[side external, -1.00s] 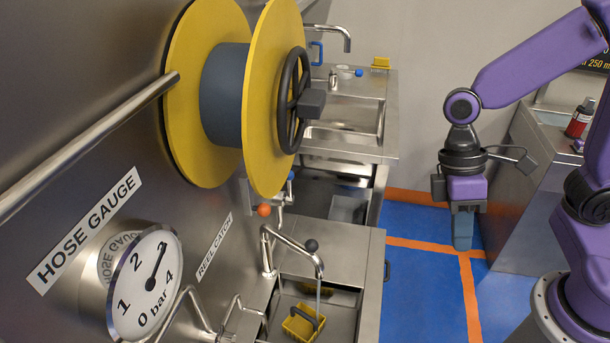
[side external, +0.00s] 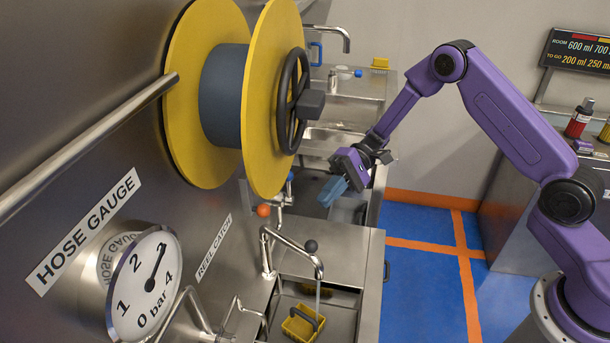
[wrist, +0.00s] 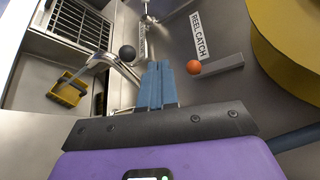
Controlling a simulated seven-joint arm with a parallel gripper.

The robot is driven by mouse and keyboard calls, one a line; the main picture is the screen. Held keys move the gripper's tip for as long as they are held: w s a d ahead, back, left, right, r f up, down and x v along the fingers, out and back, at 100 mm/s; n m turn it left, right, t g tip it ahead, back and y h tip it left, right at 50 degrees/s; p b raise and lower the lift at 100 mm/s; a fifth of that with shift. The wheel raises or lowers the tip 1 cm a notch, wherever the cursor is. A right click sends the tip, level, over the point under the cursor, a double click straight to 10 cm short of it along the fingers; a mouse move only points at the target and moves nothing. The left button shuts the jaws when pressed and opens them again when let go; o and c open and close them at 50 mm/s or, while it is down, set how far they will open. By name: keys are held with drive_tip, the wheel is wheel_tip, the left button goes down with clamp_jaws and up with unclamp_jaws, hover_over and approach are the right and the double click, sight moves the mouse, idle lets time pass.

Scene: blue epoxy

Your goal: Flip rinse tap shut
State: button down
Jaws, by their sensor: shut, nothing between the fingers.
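The rinse tap (side external: 283,238) is a curved steel spout over the near sink, with a black ball knob (side external: 311,245) by its outer end. A thin pale stream (side external: 318,292) seems to fall from the spout. The wrist view shows the spout (wrist: 118,66) and the black knob (wrist: 127,53) left of my fingers. My gripper (side external: 330,191) is shut and empty, its blue fingers together, above and behind the tap in the side view and apart from it. The closed fingertips (wrist: 159,66) point between the black knob and the orange ball.
The reel catch's orange ball (side external: 264,210) sits close to the tap, near its label (wrist: 199,36). A yellow hose reel (side external: 270,120) overhangs the left. A yellow basket (side external: 302,322) lies in the near sink. A gauge (side external: 148,284) is on the wall. The blue floor is clear.

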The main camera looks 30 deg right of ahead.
drive_tip(key=w+d+f+m+t+y, duration=0.2)
drive_tip(key=w+d+f+m+t, duration=0.6)
drive_tip(key=w+d+t, duration=0.5)
wheel_tip(320, 180, down, 2)
drive_tip(key=shift+w+d+f+m+t+y, duration=0.15)
drive_tip(key=shift+w+d+m+t+y, duration=0.15)
drive_tip(key=shift+d+t, duration=0.25)
approach(289, 189)
drive_tip(key=w+a+r, duration=0.3)
drive_tip(key=w+r, duration=0.1)
drive_tip(key=shift+w+a, duration=0.3)
drive_tip(key=shift+w, duration=0.05)
